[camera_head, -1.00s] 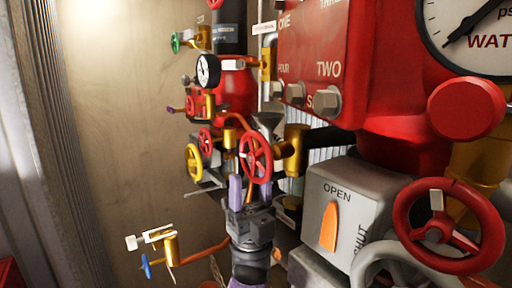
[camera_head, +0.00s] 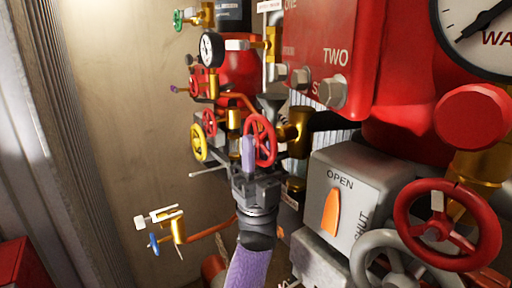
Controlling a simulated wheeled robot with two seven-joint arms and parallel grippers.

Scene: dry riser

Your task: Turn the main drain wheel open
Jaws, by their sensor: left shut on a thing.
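A red handwheel (camera_head: 271,147) on a brass valve (camera_head: 297,134) stands at the middle of the head view, seen at a slant. My left gripper (camera_head: 249,153), with purple fingers, is at the near left part of its rim and is shut on it. One finger shows plainly; the other is mostly hidden, as is the exact grip on the rim. A larger red handwheel (camera_head: 399,212) is at the lower right, apart from the gripper. I cannot read a main drain label on either wheel. My right gripper is not in view.
A grey box (camera_head: 347,165) with an orange OPEN/SHUT lever (camera_head: 331,212) stands right of my left gripper. A yellow wheel (camera_head: 198,143) and a small red wheel (camera_head: 209,122) are close on its left. A blue-handled valve (camera_head: 154,244) is lower left. Bare wall (camera_head: 120,110) lies left.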

